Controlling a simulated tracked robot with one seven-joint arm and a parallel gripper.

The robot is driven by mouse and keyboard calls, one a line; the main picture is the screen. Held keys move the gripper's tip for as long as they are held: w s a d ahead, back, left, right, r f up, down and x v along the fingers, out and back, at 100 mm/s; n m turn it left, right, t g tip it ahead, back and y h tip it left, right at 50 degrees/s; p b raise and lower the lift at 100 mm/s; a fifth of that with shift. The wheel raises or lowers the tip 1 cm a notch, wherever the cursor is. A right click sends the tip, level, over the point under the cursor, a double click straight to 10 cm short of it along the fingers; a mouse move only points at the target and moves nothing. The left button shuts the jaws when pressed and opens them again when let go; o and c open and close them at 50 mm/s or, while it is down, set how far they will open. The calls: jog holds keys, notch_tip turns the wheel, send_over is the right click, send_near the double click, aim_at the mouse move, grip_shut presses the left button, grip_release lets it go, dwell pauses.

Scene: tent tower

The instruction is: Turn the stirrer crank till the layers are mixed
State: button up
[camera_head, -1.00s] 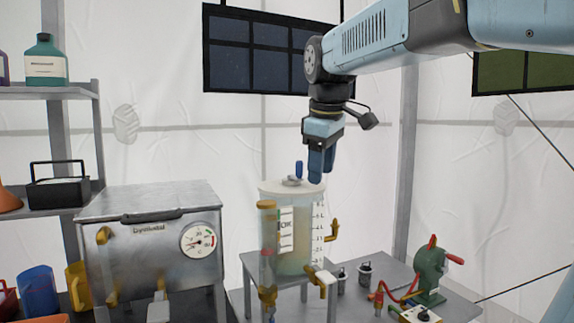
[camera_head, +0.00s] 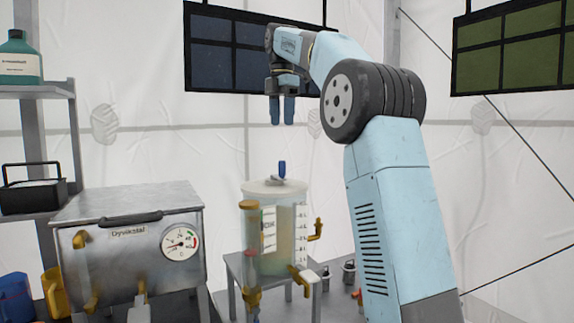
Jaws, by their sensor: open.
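The stirrer tank (camera_head: 284,228) is a translucent cylinder with a pale lid, standing on a small grey table. Its crank (camera_head: 281,171) sits on top of the lid, with a blue upright handle. The liquid inside looks pale yellow-green through the wall; separate layers are hard to tell. A graduated scale strip runs down the tank's right side, with yellow fittings beside it. My gripper (camera_head: 282,122) points down, open and empty, well above the crank handle and apart from it. My arm covers the area right of the tank.
A metal box with a dial gauge (camera_head: 135,240) stands left of the tank. A shelf (camera_head: 40,90) with a teal bottle (camera_head: 18,58) and a black-handled case (camera_head: 33,190) is at far left. Small canisters (camera_head: 349,272) stand right of the tank. Open air surrounds my gripper.

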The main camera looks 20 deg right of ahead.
aim_at(282, 163)
notch_tip(282, 163, down, 14)
jog(key=shift+r, duration=0.15)
dwell(0.6)
jog(key=shift+c, duration=0.2)
